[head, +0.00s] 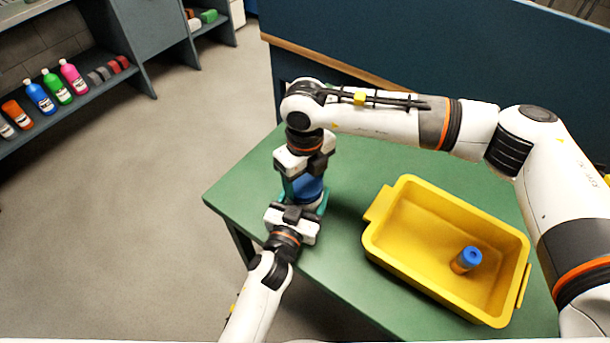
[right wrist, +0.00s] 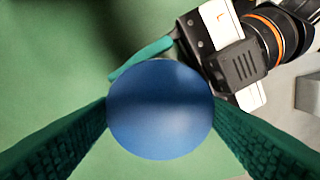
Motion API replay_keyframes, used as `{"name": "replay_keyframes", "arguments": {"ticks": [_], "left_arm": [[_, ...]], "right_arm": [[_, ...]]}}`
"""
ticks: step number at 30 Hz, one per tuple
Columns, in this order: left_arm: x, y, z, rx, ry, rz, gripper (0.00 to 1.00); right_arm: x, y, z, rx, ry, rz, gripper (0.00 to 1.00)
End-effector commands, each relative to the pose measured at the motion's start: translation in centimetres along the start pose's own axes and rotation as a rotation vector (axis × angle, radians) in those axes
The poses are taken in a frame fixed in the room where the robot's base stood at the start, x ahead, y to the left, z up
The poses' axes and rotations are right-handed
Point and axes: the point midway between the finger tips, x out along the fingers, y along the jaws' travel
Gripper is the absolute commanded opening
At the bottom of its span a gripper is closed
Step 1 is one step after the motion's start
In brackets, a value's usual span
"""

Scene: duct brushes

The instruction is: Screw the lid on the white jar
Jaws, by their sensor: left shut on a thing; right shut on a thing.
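The blue lid (head: 307,187) is at the left part of the green table, between my two grippers. In the right wrist view the lid (right wrist: 160,108) is a round blue disc seen from straight above. My right gripper (head: 304,180) points down from above, its teal fingers shut on opposite sides of the lid. My left gripper (head: 308,205) reaches in low from the front, just below the lid, shut on the white jar. The jar is almost wholly hidden by the lid and grippers, so how the lid sits on it cannot be seen.
A yellow bin (head: 381,232) stands on the green table (head: 350,165) to the right, with an orange, blue-topped container (head: 466,260) inside. Bare table lies between bin and grippers. A dark blue partition (head: 440,45) stands behind. Shelves with coloured bottles (head: 56,87) are far left.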

Motion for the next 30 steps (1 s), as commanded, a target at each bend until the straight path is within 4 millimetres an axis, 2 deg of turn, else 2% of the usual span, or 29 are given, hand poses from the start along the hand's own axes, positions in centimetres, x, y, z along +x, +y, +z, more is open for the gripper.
{"name": "replay_keyframes", "arguments": {"ticks": [21,30], "left_arm": [[-0.04,0.05,-0.12,0.001,0.003,0.001,0.06],[-0.04,0.06,-0.14,0.001,0.003,0.001,0.06]], "right_arm": [[0.05,-0.12,-0.10,1.667,0.002,-0.005,0.47],[0.11,-0.35,-0.24,2.312,0.002,-0.010,0.47]]}}
